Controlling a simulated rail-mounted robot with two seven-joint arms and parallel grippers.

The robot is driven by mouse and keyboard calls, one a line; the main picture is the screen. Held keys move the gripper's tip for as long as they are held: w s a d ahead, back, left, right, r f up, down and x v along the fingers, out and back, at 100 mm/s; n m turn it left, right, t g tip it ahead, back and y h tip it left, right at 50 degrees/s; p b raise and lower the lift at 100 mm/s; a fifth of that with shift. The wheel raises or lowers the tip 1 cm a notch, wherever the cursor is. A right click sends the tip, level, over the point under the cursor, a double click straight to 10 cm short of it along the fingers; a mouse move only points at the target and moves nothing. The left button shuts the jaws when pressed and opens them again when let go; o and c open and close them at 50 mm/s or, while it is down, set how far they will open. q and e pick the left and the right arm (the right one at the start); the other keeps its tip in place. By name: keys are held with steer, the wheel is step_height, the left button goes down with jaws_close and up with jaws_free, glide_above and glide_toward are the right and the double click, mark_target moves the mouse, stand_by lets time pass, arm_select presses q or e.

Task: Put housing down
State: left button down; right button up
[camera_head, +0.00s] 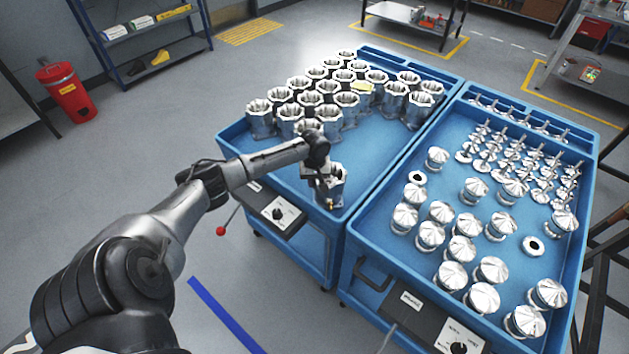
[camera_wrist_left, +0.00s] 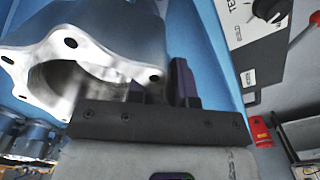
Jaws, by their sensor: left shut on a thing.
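My left gripper (camera_head: 322,178) is over the near end of the left blue cart (camera_head: 390,160), shut on a machined housing (camera_head: 330,190). In the left wrist view the held housing (camera_wrist_left: 85,55) is a silver part with a wide flange, bolt holes and a large round opening. The gripper's dark fingers (camera_wrist_left: 180,85) are at its wall. Whether the housing touches the cart surface cannot be told. Several more housings (camera_head: 310,98) stand in rows at the far side of the same cart. My right gripper is not in view.
A second blue cart (camera_head: 400,285) on the right holds several cone-topped parts (camera_head: 461,248) and stemmed parts (camera_head: 500,150). The left cart's near right area is clear. A red bin (camera_head: 67,92) stands at the left.

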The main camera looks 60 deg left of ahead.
arm_select(q)
steer(key=shift+w+r, duration=0.1)
steer(key=c, duration=1.4)
jaws_free()
steer(key=o, duration=0.4)
steer(key=shift+c, duration=0.2)
